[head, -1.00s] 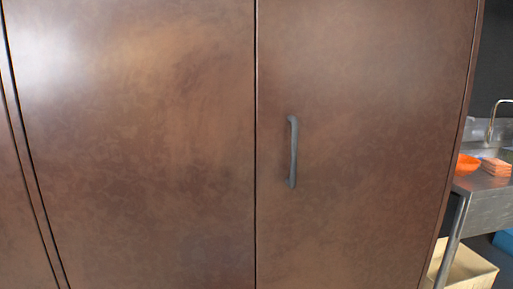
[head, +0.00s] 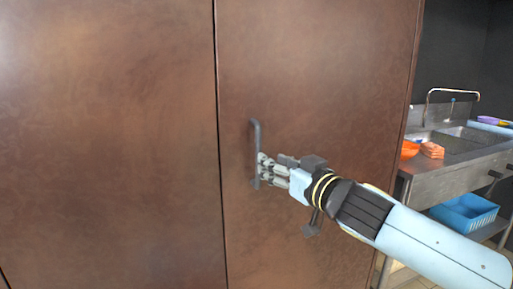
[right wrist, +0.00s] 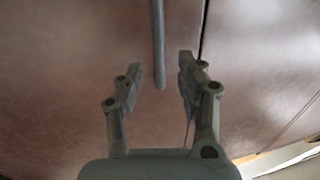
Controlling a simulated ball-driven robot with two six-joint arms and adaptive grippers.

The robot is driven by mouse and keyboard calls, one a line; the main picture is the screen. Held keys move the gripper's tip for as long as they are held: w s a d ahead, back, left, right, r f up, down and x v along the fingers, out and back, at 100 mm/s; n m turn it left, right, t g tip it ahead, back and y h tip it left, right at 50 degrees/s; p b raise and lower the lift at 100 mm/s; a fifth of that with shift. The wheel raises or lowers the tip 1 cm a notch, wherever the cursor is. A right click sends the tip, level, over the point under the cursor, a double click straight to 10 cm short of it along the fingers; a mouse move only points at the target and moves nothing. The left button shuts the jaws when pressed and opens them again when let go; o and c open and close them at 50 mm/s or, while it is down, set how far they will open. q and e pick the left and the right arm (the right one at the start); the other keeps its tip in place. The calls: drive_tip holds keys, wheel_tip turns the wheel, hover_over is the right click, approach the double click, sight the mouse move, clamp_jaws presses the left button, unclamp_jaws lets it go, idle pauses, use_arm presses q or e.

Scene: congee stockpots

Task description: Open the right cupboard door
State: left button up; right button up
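The right cupboard door (head: 320,80) is brown and shut, its left edge along the dark seam beside the left door (head: 110,140). Its grey vertical bar handle (head: 255,135) is near that seam. My right gripper (head: 262,170) reaches in from the right, its fingertips at the lower part of the handle. In the right wrist view the gripper (right wrist: 158,75) is open, with the handle (right wrist: 157,40) between its two fingers and a gap on each side. The fingers do not visibly touch the bar. My left gripper is not in view.
To the right of the cupboard stands a metal sink table (head: 455,165) with a tap (head: 450,92), an orange bowl (head: 409,150) and orange cloths (head: 432,150). A blue basket (head: 464,212) sits on its lower shelf.

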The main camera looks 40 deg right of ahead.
drive_tip(key=p, duration=0.3)
hover_over(258, 182)
drive_tip(key=shift+w+d, duration=0.25)
drive_tip(key=shift+w, duration=0.1)
drive_tip(key=shift+c, duration=1)
clamp_jaws()
